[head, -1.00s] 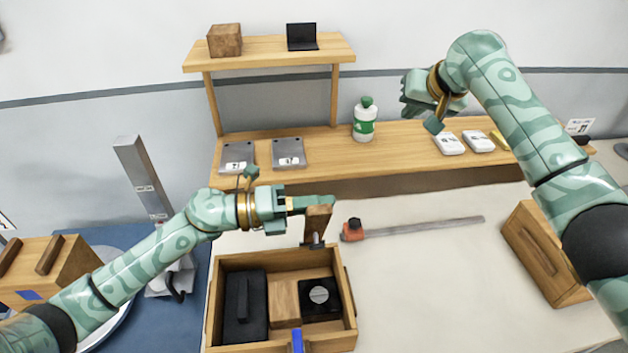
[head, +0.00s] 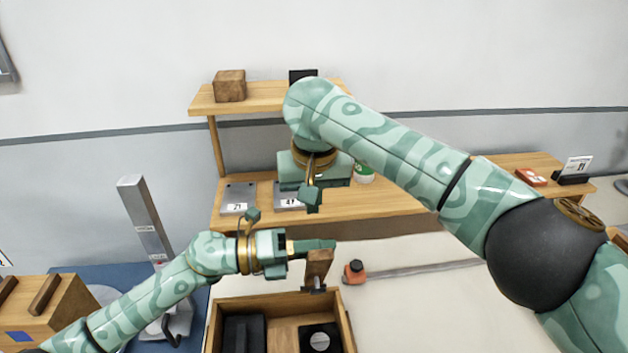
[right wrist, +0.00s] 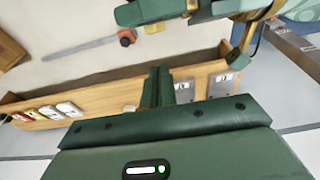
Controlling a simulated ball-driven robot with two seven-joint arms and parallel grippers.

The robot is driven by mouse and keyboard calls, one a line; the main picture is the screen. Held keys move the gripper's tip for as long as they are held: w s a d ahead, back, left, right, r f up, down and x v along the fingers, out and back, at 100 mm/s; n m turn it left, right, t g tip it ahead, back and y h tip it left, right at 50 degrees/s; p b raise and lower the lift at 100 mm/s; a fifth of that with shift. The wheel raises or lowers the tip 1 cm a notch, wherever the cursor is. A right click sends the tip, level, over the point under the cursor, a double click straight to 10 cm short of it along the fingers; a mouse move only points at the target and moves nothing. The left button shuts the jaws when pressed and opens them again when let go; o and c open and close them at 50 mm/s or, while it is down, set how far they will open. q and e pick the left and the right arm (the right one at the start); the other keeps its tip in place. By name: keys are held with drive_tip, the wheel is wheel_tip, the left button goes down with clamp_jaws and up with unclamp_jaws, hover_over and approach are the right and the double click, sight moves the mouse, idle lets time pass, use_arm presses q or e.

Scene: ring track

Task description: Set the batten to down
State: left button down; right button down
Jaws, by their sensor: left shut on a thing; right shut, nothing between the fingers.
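A short wooden piece (head: 318,266), which looks like the batten, stands roughly upright above the back wall of the wooden crate (head: 270,305). A dark fitting is at its lower end; I cannot tell how it is joined to the crate. My left gripper (head: 318,246) is shut on its upper end. My right gripper (head: 309,199) is shut and empty, above and behind the left one, in front of the shelf. Its closed fingers (right wrist: 160,88) show in the right wrist view, with part of my left gripper (right wrist: 150,12) at the top.
A grey post (head: 145,220) stands at left. The pale surface is mostly clear.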

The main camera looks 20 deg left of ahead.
use_arm(q)
drive_tip(key=shift+f, duration=0.1)
use_arm(e)
drive_tip(key=shift+s+d+f, duration=0.25)
drive_tip(key=shift+s+f, duration=0.15)
drive_tip(key=shift+f, duration=0.2)
drive_tip(key=shift+s+d+f, duration=0.2)
drive_tip(key=shift+s+f, duration=0.2)
drive_tip(key=shift+f, duration=0.15)
drive_tip(key=shift+s+d+f, duration=0.3)
drive_tip(key=shift+s+f, duration=0.05)
drive_tip(key=shift+s, duration=0.35)
